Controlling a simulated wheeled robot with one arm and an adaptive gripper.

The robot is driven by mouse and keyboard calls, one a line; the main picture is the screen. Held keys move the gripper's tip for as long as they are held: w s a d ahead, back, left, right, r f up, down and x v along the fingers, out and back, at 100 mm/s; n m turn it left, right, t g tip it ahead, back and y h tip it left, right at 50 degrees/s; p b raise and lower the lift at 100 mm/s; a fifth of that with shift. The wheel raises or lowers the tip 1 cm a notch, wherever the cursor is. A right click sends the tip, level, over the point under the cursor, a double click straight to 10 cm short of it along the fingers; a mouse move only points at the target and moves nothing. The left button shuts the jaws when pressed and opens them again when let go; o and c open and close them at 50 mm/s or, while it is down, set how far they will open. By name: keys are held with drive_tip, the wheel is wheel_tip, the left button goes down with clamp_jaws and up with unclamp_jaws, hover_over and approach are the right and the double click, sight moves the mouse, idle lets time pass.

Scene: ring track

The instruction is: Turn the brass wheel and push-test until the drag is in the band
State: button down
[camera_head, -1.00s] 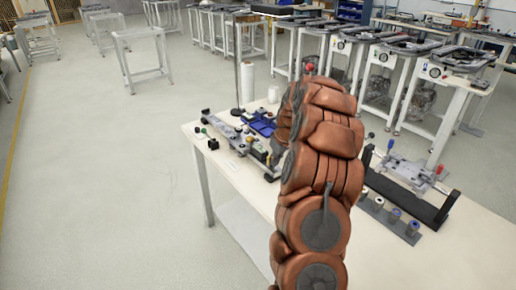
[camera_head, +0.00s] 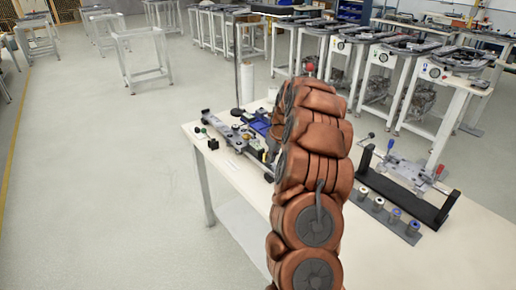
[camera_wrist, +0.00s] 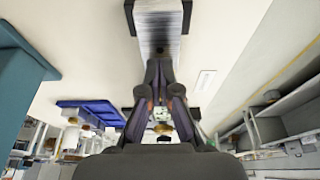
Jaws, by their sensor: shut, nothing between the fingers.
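The rail fixture (camera_head: 232,130) lies along the left part of the white workbench in the head view, partly hidden behind my copper-coloured arm. I cannot tell whether the tips touch the rail.
A blue tray (camera_head: 263,125) lies behind the fixture and also shows in the wrist view (camera_wrist: 88,106). A black-framed fixture (camera_head: 407,182) and several small cylinders on a dark strip (camera_head: 388,212) stand on the right. A pale label (camera_wrist: 205,83) lies beside the rail.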

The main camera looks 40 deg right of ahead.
drive_tip(key=shift+w, duration=1.9)
drive_tip(key=shift+s+r, duration=0.1)
drive_tip(key=shift+s, duration=0.05)
drive_tip(key=shift+s+r+b, duration=0.45)
drive_tip(key=shift+s, duration=0.25)
drive_tip(key=shift+s+r+b, duration=0.45)
drive_tip(key=shift+s, duration=0.2)
drive_tip(key=shift+r, duration=0.1)
drive_tip(key=shift+r, duration=0.9)
wheel_tip(320, 180, up, 5)
drive_tip(key=shift+r+p, duration=0.1)
drive_tip(key=shift+p, duration=0.2)
drive_tip(key=shift+a, duration=0.1)
